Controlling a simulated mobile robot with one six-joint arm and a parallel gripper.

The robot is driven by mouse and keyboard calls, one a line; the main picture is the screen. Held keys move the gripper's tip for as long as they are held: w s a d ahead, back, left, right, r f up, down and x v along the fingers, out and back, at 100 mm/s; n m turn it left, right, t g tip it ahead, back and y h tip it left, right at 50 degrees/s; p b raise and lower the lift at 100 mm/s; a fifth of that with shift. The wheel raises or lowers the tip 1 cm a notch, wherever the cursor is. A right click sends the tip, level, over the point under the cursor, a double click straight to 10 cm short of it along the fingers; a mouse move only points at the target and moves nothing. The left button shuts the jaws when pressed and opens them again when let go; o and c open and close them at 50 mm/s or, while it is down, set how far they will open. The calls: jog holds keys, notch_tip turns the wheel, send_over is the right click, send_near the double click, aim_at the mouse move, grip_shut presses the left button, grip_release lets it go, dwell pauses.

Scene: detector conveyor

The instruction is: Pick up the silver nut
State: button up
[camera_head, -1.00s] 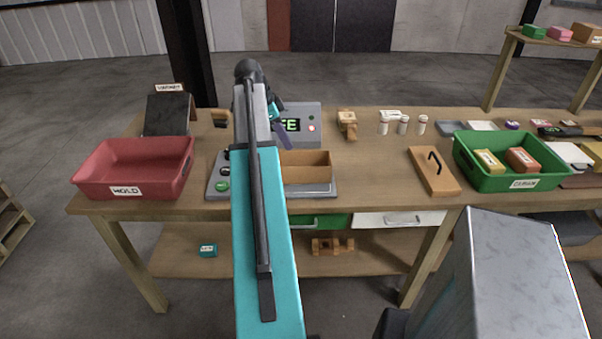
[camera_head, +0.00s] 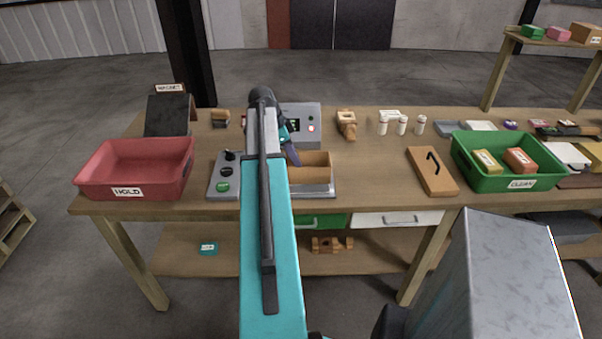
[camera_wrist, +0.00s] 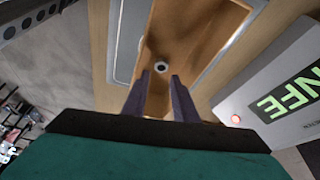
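A small round silver nut (camera_wrist: 161,67) with a dark hole lies in the wooden box of the detector; it shows in the wrist view between and beyond my fingertips. My gripper (camera_wrist: 160,80) is open, with its two dark fingers apart and nothing between them. In the head view my gripper (camera_head: 292,155) hangs over the left side of the wooden box (camera_head: 318,160). The nut is hidden or too small to make out in the head view. I cannot tell the exact height of the fingers over it.
The detector's display housing (camera_head: 303,120) stands behind the box, close to my gripper; its screen shows green letters in the wrist view. A red HOLD bin (camera_head: 135,190) is at the left and a green CLEAN bin (camera_head: 508,181) at the right.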

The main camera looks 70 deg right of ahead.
jog(key=shift+f, duration=0.1)
jog(key=shift+p+x, duration=0.9)
jog(key=shift+x, duration=0.35)
jog(key=shift+p+x, duration=0.3)
jog(key=shift+x, duration=0.9)
jog(key=shift+w, duration=0.2)
grip_shut()
